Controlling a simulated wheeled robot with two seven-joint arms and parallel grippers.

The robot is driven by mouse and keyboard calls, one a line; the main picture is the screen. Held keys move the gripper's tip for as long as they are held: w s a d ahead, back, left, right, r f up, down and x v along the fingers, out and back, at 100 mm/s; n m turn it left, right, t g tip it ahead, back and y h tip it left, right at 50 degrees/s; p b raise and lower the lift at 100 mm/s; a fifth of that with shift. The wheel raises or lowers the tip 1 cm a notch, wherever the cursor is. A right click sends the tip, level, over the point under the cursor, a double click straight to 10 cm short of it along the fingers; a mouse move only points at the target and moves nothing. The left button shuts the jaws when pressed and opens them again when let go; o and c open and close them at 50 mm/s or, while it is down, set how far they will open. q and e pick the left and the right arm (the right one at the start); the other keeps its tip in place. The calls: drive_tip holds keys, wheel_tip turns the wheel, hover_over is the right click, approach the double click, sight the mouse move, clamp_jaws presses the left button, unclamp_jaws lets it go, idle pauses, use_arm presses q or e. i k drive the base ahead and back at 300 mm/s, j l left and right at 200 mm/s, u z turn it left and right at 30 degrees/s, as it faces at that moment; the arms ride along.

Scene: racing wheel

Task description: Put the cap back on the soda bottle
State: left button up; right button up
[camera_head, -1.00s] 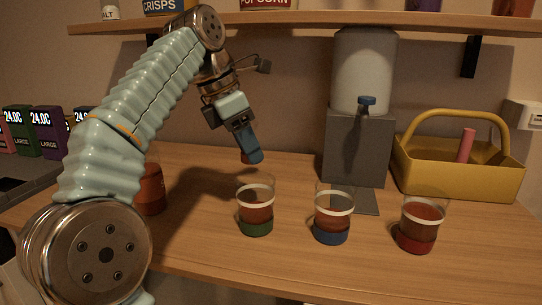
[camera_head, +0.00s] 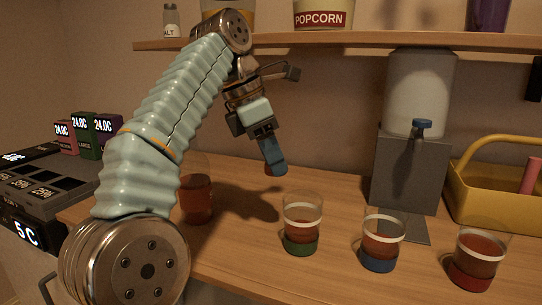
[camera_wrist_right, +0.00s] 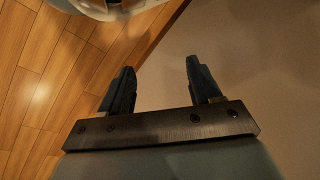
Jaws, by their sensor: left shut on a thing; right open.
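My left gripper (camera_head: 273,166) hangs with fingers pointing down over the counter, behind the row of cups in the picture. It is shut on a small reddish thing at its fingertips, perhaps the cap, mostly hidden by the blue fingers. A clear container with red-brown drink (camera_head: 197,200), perhaps the soda bottle, stands left of the gripper. My left arm hides part of it, and I cannot make out its top. My right gripper (camera_wrist_right: 160,78) is open and empty in the right wrist view.
Drink cups with green (camera_head: 301,244), blue (camera_head: 379,262) and red (camera_head: 470,282) bases stand along the front. A dispenser (camera_head: 411,175) and yellow basket (camera_head: 495,205) stand at right. A shelf (camera_head: 370,40) runs above. Dark trays (camera_head: 45,185) lie left.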

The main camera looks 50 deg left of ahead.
sight(195, 195)
drive_tip(key=k, duration=1.45)
